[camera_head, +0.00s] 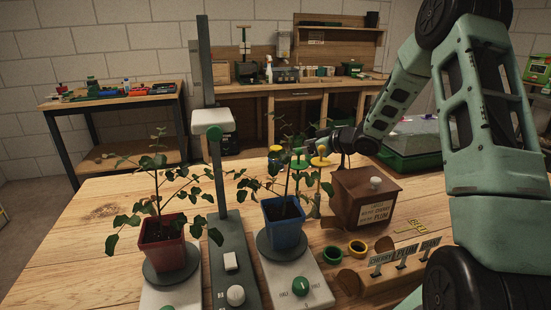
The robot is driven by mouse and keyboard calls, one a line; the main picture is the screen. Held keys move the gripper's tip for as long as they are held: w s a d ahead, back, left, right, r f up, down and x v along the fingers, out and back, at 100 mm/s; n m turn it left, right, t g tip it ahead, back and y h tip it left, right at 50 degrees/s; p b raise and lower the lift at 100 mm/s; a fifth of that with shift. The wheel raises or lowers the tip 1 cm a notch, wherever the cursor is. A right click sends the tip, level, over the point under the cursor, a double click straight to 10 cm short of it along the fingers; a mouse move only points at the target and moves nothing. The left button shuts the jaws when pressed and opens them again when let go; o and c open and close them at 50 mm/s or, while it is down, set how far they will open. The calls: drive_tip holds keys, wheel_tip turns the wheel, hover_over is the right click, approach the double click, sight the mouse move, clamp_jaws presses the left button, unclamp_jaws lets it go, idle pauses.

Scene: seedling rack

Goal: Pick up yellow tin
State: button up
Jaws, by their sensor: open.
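A yellow round ring-like piece with a dark middle (357,248) lies on the wooden table in front of the brown box; it may be the yellow tin, seen from above. A jar-like thing with a yellow top (275,151) and a bluish body stands farther back behind the plants. A yellow disc-shaped thing (320,161) is near my gripper. I cannot tell for sure which is the tin. My gripper (315,143) is open, beyond the brown box and close above the yellow disc; leaves partly hide this area.
A brown labelled box (365,203) stands between the front edge and my gripper. A plant in a blue pot (284,222) and one in a red pot (162,244) stand on scales. A green ring (331,254) and a sign rack (390,272) are at front right.

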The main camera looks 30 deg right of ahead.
sight(276, 151)
drive_tip(key=x, duration=1.2)
drive_tip(key=c, duration=1.1)
